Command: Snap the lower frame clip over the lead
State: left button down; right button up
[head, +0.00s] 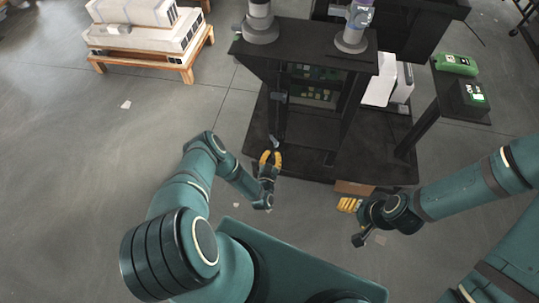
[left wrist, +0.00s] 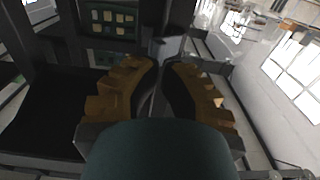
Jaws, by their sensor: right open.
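A tall dark frame (head: 345,120) stands ahead of me in the head view. A small dark fitting (head: 279,98) sits on its left front, with a thin dark strand (head: 275,128) running down from it; I cannot tell for sure which is the clip and which is the lead. My left gripper (head: 270,156) points at the lower end of this strand. In the left wrist view its orange-padded fingers (left wrist: 163,68) have tips close together, with a dark post just beyond; whether they hold anything is unclear. My right gripper (head: 348,204) is open, low at the right, apart from the frame.
The frame stands on a dark base plate (head: 300,165). A dark side table (head: 440,110) at right carries a green case (head: 455,64) and a black box (head: 468,97). A loaded pallet (head: 145,62) stands far left. The left floor is mostly clear.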

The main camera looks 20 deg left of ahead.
pick_arm(q)
jog(key=shift+w, duration=0.2)
jog(key=shift+w+a+b, duration=0.15)
jog(key=shift+w+b, duration=0.15)
jog(key=shift+w, duration=0.05)
jog(key=shift+w+a+b, duration=0.15)
jog(key=shift+w+b, duration=0.15)
jog(key=shift+w, duration=0.35)
jog(key=shift+w, duration=0.3)
jog(key=shift+w+a, duration=0.25)
jog(key=shift+w, duration=0.25)
jog(key=p, duration=0.3)
send_near(275, 146)
jog(key=shift+w+a+f, duration=0.15)
jog(key=shift+w+a, duration=0.1)
jog(key=shift+w, duration=0.35)
jog(key=shift+w+a+f, duration=0.15)
jog(key=shift+w+a, duration=0.1)
jog(key=shift+w, duration=0.4)
